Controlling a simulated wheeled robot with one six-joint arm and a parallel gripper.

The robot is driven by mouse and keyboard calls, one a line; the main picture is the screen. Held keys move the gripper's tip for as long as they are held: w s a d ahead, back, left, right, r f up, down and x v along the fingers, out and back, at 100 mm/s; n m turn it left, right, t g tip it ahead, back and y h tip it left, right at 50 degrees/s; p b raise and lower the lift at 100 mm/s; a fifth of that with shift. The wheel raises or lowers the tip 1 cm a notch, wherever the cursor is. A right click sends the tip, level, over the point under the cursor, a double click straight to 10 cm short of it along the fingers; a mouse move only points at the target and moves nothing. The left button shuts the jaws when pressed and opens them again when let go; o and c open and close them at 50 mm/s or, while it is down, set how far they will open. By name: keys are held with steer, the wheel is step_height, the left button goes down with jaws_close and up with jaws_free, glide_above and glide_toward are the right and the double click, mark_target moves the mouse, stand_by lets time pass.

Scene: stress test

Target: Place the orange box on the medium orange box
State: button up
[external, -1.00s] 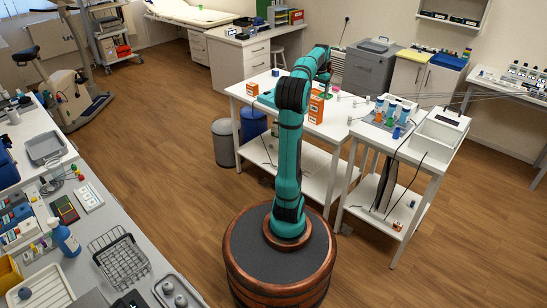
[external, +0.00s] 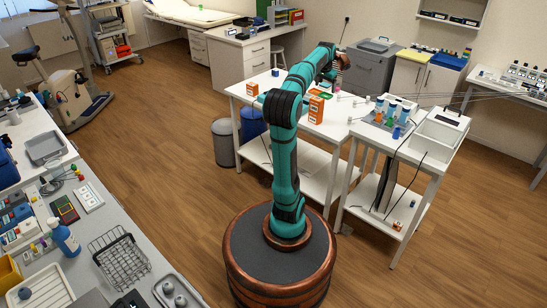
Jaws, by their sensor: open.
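A tall orange box (external: 315,108) with a pale label stands upright on the white table, right of the upper arm. Another small orange box (external: 252,89) stands near the table's left end. I cannot tell for sure which is the medium one. My gripper (external: 342,64) is open, raised above the far right part of the table and apart from the boxes. Its fingers are small in this view.
The white table (external: 283,108) also carries small items, among them a blue one (external: 275,72). To the right, a smaller table holds a rack with blue-capped bottles (external: 392,110) and a white bin (external: 440,133). Thin cables run there. A grey cabinet (external: 372,68) stands behind my gripper.

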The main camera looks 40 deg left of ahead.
steer(key=s+d+r+t, duration=0.3)
steer(key=s+d+t, duration=0.4)
steer(key=s+d, duration=0.1)
steer(key=s+d+r+t+h, duration=0.1)
steer(key=s+d+r+t, duration=0.2)
steer(key=s+d+t, duration=0.4)
steer(key=shift+s+d+r, duration=0.15)
steer(key=shift+s+d, duration=0.55)
steer(key=shift+d, duration=0.05)
